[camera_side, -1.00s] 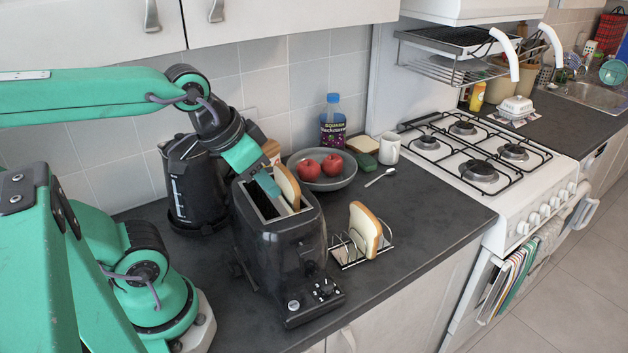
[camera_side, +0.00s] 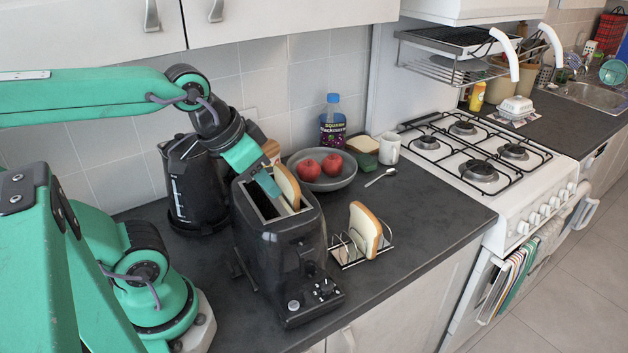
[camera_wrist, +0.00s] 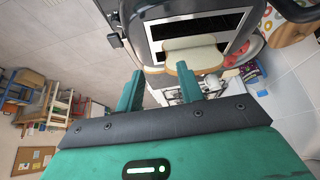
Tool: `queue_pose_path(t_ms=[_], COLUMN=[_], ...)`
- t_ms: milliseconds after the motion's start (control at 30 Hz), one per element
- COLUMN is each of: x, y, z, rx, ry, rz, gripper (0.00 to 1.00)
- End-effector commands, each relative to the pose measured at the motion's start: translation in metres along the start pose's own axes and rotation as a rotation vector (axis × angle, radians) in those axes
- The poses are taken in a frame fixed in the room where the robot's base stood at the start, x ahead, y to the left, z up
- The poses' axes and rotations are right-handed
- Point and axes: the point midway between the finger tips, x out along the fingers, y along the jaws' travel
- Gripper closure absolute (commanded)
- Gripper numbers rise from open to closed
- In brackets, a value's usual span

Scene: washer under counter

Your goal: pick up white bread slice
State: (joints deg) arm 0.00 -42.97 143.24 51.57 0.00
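A white bread slice with a brown crust (camera_side: 287,186) stands upright, partly out of a slot of the black toaster (camera_side: 283,250). Another white slice (camera_side: 363,228) stands in a wire rack to the right of the toaster. My gripper (camera_side: 266,184) points down at the toaster's top, just left of the slice there. In the wrist view, my gripper's (camera_wrist: 158,86) two teal fingers are apart, and bread (camera_wrist: 190,55) shows just beyond their tips. The right finger overlaps the bread's lower edge in the picture; I cannot tell whether it touches.
A black kettle (camera_side: 196,188) stands behind the toaster at left. A grey bowl (camera_side: 335,184) with red apples, a bottle (camera_side: 332,124), a white mug (camera_side: 389,149) and a spoon (camera_side: 380,177) lie beyond. The wire rack (camera_side: 346,256) is close by. The counter's front right is clear.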

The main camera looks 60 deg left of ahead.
Motion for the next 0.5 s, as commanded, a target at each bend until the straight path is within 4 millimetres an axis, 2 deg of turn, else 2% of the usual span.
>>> queue_pose_path(t_ms=[267,500], x=[0.0,0.003], y=[0.0,0.001], z=[-0.002,-0.017], rx=[0.012,0.128], ry=[-0.004,-0.043], rz=[0.0,0.005], gripper=[0.63,0.63])
